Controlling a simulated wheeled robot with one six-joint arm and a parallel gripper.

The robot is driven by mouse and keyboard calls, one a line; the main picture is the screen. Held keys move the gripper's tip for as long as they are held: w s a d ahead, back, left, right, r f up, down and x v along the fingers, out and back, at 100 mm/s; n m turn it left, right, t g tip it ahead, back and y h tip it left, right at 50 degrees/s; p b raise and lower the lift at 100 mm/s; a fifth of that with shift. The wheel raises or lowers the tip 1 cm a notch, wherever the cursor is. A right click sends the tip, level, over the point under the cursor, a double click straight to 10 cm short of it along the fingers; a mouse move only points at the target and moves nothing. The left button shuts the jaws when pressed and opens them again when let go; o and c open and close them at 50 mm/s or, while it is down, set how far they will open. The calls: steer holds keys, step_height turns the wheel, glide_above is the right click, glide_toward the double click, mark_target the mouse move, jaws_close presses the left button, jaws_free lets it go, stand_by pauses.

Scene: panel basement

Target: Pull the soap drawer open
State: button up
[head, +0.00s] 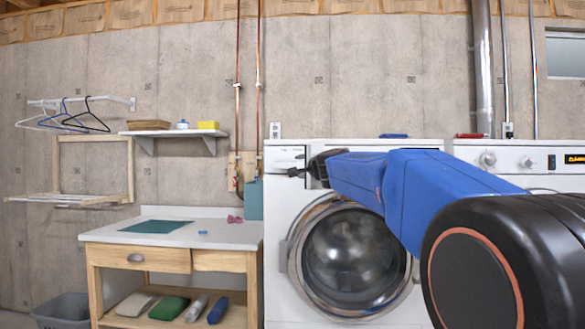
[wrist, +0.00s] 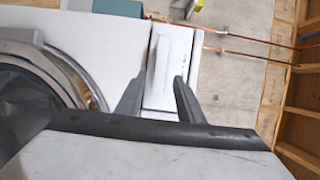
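The white washing machine (head: 275,230) stands in the middle right of the head view, with its round glass door (head: 350,255) below. The soap drawer (head: 284,154) is the white panel at the machine's top left corner; it looks flush with the front. In the wrist view the soap drawer (wrist: 178,50) lies just beyond the fingertips, with a raised grip along it. My gripper (head: 298,171) is in front of the drawer's right part. In the wrist view my gripper (wrist: 158,82) is open, one finger to each side of the grip. I cannot tell whether they touch it.
A wooden workbench (head: 172,219) stands left of the washer, with a teal box (head: 253,200) at its back right. A second machine (head: 515,160) stands at right behind my arm. A wall shelf (head: 173,133) and drying rack (head: 95,165) are at left.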

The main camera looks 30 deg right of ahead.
mark_target(291, 166)
steer(key=x, duration=0.8)
steer(key=shift+w, duration=0.35)
jaws_close()
